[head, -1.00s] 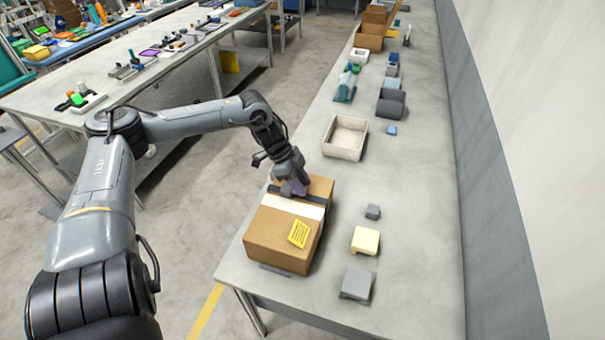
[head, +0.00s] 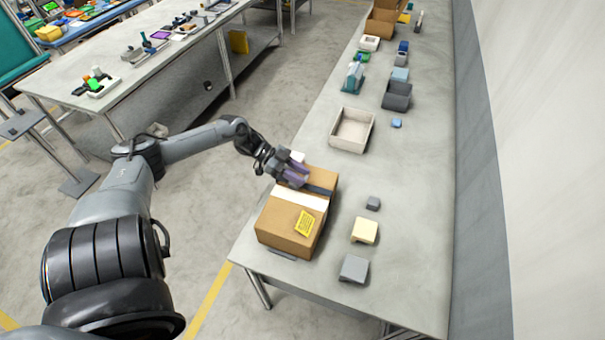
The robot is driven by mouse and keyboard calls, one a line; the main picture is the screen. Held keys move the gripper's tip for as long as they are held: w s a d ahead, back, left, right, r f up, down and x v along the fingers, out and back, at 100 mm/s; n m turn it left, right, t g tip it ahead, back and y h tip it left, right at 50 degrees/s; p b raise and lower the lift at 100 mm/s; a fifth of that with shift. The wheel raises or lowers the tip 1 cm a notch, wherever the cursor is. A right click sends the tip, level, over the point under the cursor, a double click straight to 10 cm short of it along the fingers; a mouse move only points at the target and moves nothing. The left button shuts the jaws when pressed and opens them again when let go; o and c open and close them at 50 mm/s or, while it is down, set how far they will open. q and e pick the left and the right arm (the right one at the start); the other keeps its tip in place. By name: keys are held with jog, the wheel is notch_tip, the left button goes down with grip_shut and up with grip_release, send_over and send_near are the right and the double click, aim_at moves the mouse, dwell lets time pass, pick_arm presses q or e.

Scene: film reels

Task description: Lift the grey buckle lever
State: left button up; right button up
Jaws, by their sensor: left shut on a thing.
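A brown cardboard box (head: 282,228) stands on the near left part of the long grey table. A dark strap (head: 321,190) crosses its top, beside a band of white tape (head: 299,202). My left gripper (head: 303,181) is at the strap on the box's far top side, tilted and coming in from the left. Its purplish fingers are shut at the strap and hide the grey buckle lever, which I cannot make out apart from them. My right gripper is not in view.
Right of the box lie a small grey block (head: 373,203), a cream block (head: 365,230) and a larger grey block (head: 354,268). A whitish open tray (head: 336,144) stands beyond the box. A wall runs along the right.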

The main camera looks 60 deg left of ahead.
pick_arm(q)
jog(key=t+h+b, duration=0.1)
jog(key=a+f+t+h+b, duration=0.1)
jog(key=b, duration=0.1)
jog(key=shift+s, duration=0.4)
jog(key=shift+s+a+r+t+h+b, duration=0.1)
jog(key=shift+t+h+b, duration=0.3)
jog(key=shift+b, duration=0.1)
jog(key=o, duration=1.1)
jog(key=shift+c, duration=0.2)
jog(key=shift+s+a, duration=0.1)
jog(key=shift+s, duration=0.05)
jog(key=shift+s+a, duration=0.2)
jog(key=shift+a, duration=0.05)
jog(key=f+b+v, duration=0.1)
jog(key=b+v, duration=0.1)
jog(key=v, duration=0.8)
jog(key=shift+r, duration=0.5)
